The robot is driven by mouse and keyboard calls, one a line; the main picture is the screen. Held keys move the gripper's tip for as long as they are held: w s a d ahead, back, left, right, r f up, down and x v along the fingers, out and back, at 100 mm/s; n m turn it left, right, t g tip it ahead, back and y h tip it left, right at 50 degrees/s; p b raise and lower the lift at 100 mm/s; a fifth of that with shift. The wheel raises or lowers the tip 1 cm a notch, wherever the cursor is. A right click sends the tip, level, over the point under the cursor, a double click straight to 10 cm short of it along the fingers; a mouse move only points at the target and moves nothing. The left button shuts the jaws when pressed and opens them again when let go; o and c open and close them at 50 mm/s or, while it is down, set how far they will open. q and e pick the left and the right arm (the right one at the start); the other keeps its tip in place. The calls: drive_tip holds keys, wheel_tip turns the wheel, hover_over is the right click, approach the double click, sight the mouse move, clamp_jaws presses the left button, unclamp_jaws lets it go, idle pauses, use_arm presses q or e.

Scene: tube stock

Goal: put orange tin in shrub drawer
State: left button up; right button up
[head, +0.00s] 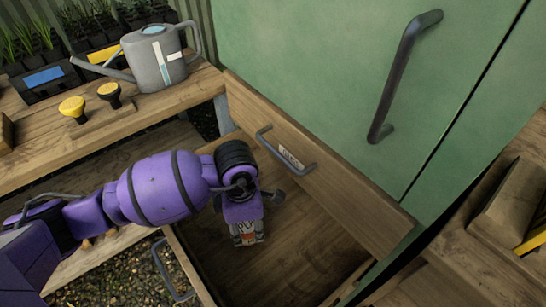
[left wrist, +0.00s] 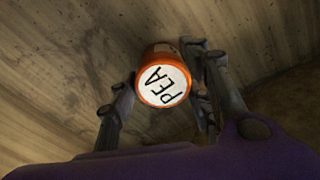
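The orange tin shows in the left wrist view (left wrist: 163,79) with its white lid, marked PEA, facing the camera. My left gripper (left wrist: 165,88) has its fingers on both sides of the tin and looks shut on it. In the head view the gripper (head: 245,222) points down into an open wooden drawer (head: 285,265), with the tin (head: 246,234) at its fingertips. I cannot tell whether the tin touches the drawer floor. The open drawer's front has a handle (head: 172,272); its label is not visible. My right gripper is not in view.
A closed drawer front (head: 345,195) with a handle and a small, hard-to-read label stands just beyond the open drawer. Green cabinet doors (head: 300,50) rise behind. A grey watering can (head: 155,60) and two yellow-topped items (head: 73,107) stand on the bench at upper left.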

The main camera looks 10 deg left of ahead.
use_arm(q)
drive_tip(key=shift+o, duration=0.9)
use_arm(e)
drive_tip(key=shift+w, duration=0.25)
use_arm(q)
drive_tip(key=shift+r, duration=0.15)
wheel_tip(320, 180, up, 12)
drive_tip(key=p, duration=0.1)
drive_tip(key=shift+p, duration=0.4)
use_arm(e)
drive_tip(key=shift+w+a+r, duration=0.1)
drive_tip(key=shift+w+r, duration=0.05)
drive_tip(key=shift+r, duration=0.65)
